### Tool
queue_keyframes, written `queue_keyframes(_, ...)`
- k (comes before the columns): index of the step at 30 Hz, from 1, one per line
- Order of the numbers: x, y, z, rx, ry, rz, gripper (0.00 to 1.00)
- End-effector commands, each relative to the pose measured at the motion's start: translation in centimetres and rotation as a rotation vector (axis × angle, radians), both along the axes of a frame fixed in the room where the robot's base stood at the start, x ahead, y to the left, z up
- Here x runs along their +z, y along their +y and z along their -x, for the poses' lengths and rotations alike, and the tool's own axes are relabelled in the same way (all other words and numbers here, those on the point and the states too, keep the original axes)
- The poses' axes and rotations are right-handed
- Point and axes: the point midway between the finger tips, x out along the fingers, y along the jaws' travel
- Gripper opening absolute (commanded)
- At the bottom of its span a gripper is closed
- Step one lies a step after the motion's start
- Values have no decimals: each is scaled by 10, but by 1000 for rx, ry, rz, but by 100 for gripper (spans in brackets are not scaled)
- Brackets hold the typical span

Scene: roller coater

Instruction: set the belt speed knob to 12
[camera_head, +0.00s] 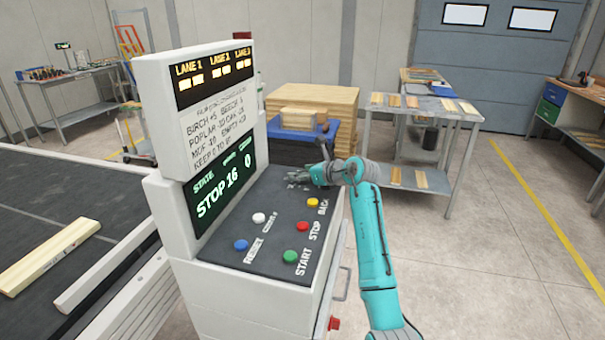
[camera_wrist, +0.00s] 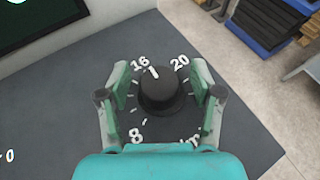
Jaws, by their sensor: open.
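The belt speed knob (camera_wrist: 159,91) is a round black knob on the dark console top. In the wrist view its white pointer line is near the 16 mark, at the upper left of the knob. Labels 8, 16 and 20 can be read around it; another at the lower right is partly hidden. My gripper (camera_wrist: 160,85) is open, with one finger on each side of the knob and gaps visible. In the head view my gripper (camera_head: 305,178) is over the far end of the console and hides the knob. The display (camera_head: 218,192) reads STOP 16 and 0.
Blue, white, green, red and yellow buttons (camera_head: 313,203) lie on the console top nearer the camera. The upright display housing (camera_head: 190,140) stands left of my gripper. A conveyor with a board (camera_head: 45,258) is further left. Stacked boards (camera_head: 315,97) stand behind the console.

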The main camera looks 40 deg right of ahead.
Motion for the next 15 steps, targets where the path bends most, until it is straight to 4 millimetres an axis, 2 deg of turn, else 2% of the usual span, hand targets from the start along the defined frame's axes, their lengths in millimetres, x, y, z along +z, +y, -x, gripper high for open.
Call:
queue_keyframes(2,0,0,0,0,0,0,66)
queue_keyframes(5,0,0,0,0,0,0,43)
queue_keyframes(9,0,0,0,0,0,0,8)
queue_keyframes(10,0,0,0,0,0,0,5)
queue_keyframes(15,0,0,0,6,0,-1,5)
